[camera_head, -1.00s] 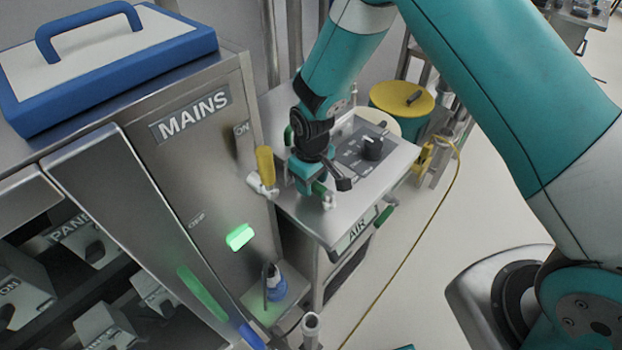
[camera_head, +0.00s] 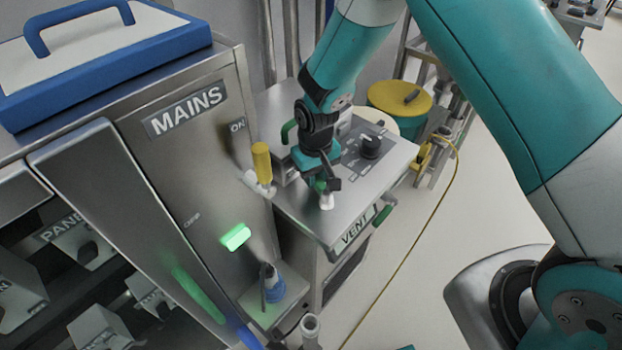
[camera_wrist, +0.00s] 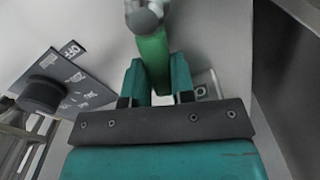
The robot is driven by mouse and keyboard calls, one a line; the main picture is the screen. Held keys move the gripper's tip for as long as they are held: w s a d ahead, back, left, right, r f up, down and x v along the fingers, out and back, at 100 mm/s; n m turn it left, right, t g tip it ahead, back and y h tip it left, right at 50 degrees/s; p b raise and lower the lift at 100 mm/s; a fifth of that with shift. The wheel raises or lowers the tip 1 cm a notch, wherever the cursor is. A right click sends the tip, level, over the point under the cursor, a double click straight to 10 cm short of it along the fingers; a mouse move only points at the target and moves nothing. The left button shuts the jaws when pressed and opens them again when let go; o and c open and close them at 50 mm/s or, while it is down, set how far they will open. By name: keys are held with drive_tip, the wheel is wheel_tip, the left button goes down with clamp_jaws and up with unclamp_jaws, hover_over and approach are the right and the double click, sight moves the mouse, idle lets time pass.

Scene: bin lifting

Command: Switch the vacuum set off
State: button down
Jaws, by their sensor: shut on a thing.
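The vacuum set looks to be the steel cabinet (camera_head: 352,215) at the middle of the head view, with a sign reading VENT (camera_head: 356,229) on its front edge. A black knob (camera_head: 370,146) stands on a grey panel on its top; the knob also shows in the wrist view (camera_wrist: 42,94). My gripper (camera_head: 324,186) is low over the cabinet top, left of the knob. In the wrist view its teal fingers (camera_wrist: 153,80) are shut on a green lever handle (camera_wrist: 152,50). The handle ends at a round grey pivot (camera_wrist: 145,17). The fingers hide part of the handle.
The MAINS cabinet (camera_head: 170,165) stands close on the left, with a yellow-handled lever (camera_head: 261,161) beside its ON mark and a lit green lamp (camera_head: 235,237). A yellow-lidded drum (camera_head: 400,98) stands behind. A yellow cable (camera_head: 405,250) crosses the open floor on the right.

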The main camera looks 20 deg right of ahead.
drive_tip(key=d+m, duration=0.1)
drive_tip(key=m, duration=0.2)
drive_tip(key=shift+w+d+m+b, duration=0.1)
drive_tip(key=shift+d+m+b, duration=0.25)
drive_tip(key=shift+m+b, duration=0.05)
drive_tip(key=m, duration=0.1)
drive_tip(key=d+m, duration=0.1)
drive_tip(key=m, duration=0.1)
drive_tip(key=shift+s+d+m+b, duration=0.2)
drive_tip(key=shift+d+m+b, duration=0.1)
drive_tip(key=m, duration=0.1)
drive_tip(key=d+m, duration=0.1)
drive_tip(key=m, duration=0.1)
drive_tip(key=shift+s+d+m, duration=0.2)
drive_tip(key=shift+s+m, duration=0.1)
drive_tip(key=shift+s, duration=0.1)
drive_tip(key=shift+s+d+m+b, duration=0.15)
drive_tip(key=shift+s+d+m, duration=0.15)
drive_tip(key=shift+m, duration=0.5)
drive_tip(key=shift+s+d+m+b, duration=0.15)
drive_tip(key=shift+s+d+m, duration=0.1)
drive_tip(key=shift+m, duration=0.55)
drive_tip(key=c, duration=1)
unclamp_jaws()
drive_tip(key=shift+s, duration=0.1)
drive_tip(key=shift+o, duration=0.2)
drive_tip(key=shift+r, duration=0.1)
